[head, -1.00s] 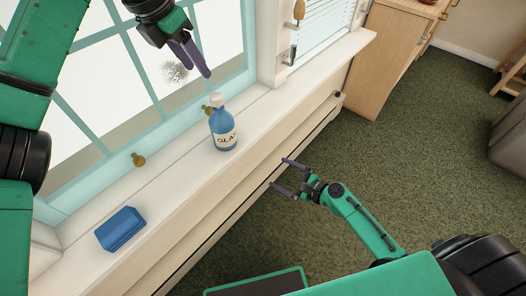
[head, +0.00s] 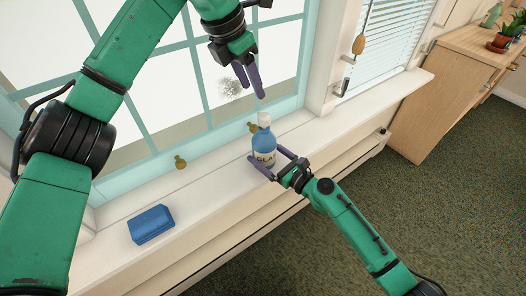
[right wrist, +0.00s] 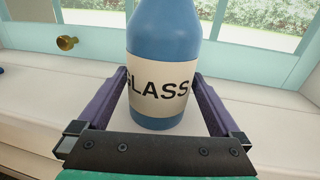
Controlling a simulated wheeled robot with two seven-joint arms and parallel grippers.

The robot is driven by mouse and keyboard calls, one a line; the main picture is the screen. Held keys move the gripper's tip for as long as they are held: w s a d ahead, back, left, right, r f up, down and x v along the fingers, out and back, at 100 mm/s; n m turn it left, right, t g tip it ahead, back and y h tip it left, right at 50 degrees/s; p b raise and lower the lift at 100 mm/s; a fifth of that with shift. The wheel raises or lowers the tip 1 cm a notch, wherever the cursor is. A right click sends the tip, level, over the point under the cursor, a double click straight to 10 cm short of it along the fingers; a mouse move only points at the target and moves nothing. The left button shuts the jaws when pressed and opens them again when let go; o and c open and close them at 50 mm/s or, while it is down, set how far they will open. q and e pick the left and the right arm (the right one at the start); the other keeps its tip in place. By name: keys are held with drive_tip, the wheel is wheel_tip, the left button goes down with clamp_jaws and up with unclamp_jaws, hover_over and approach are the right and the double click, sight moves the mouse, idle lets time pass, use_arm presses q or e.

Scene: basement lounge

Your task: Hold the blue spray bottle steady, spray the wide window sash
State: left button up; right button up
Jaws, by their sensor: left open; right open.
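The blue spray bottle (head: 265,143), with a white cap and a pale label, stands upright on the window sill (head: 215,190). In the right wrist view the bottle (right wrist: 163,35) stands between the two fingers of my right gripper (right wrist: 163,105), which is open around its lower part. My right gripper also shows in the head view (head: 268,163). My left gripper (head: 250,90) is open and empty, above and a little left of the bottle's cap, in front of the wide window sash (head: 200,85). A grey speckled smudge (head: 230,87) shows on the glass behind it.
A blue block-like item (head: 151,224) lies on the sill to the left. Brass knobs (head: 180,162) sit on the sash's lower rail. A narrower window with blinds (head: 385,40) and a wooden cabinet (head: 445,95) are at the right. Green carpet is clear below.

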drive_tip(key=shift+x, duration=0.8)
clamp_jaws()
use_arm(q)
clamp_jaws()
idle(1.1)
